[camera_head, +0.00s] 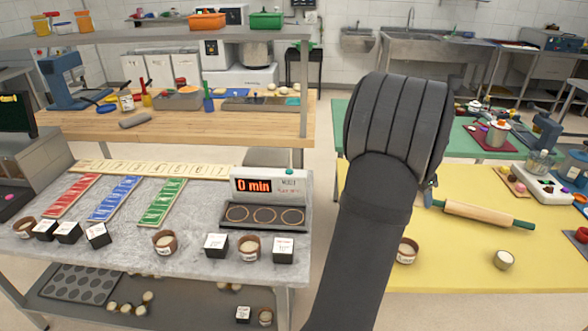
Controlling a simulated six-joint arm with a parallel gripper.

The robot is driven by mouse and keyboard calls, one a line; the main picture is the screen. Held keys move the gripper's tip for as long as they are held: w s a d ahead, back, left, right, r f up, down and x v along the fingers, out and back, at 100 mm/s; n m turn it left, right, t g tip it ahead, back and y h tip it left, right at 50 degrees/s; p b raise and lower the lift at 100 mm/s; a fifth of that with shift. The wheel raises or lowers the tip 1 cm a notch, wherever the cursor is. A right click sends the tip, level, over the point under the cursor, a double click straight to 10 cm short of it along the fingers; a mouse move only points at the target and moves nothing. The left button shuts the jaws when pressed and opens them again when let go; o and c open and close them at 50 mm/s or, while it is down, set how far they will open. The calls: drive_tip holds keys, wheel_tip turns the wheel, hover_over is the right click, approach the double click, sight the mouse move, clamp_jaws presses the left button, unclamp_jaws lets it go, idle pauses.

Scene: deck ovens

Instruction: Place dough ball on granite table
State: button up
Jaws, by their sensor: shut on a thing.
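The granite table (205,208) is the grey speckled worktop at the left. My black arm rises from the bottom centre and ends in a thick, ribbed, rounded link. My gripper is hidden behind this arm, so its jaws and anything in them do not show. No dough ball in a grip can be seen. Small brown cups with pale contents stand along the granite table's front, one near the middle (165,242) and one further right (249,247). I cannot tell whether the contents are dough.
Red (73,197), blue (115,198) and green (162,203) strips, a "0 min" timer (268,186) and white-topped black cubes (216,245) occupy the granite table. A yellow table (455,275) with a rolling pin (487,214) stands right. Bare granite lies between the green strip and timer.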

drive_tip(key=w+a+n+t, duration=0.1)
drive_tip(key=w+a+n, duration=0.35)
drive_tip(key=a, duration=0.85)
drive_tip(key=n+t+y, duration=0.2)
drive_tip(key=n+y, duration=0.2)
drive_tip(key=n, duration=0.5)
hover_over(188, 217)
drive_tip(key=s, duration=0.1)
drive_tip(key=shift+m, duration=0.25)
drive_tip(key=f, duration=1.1)
drive_tip(key=shift+s+d+f, duration=0.2)
drive_tip(key=shift+d+f, duration=0.1)
drive_tip(key=shift+d, duration=0.1)
drive_tip(key=shift+a+f, duration=0.35)
drive_tip(key=shift+a, duration=0.1)
drive_tip(key=shift+f, duration=1.9)
drive_tip(key=shift+f, duration=0.15)
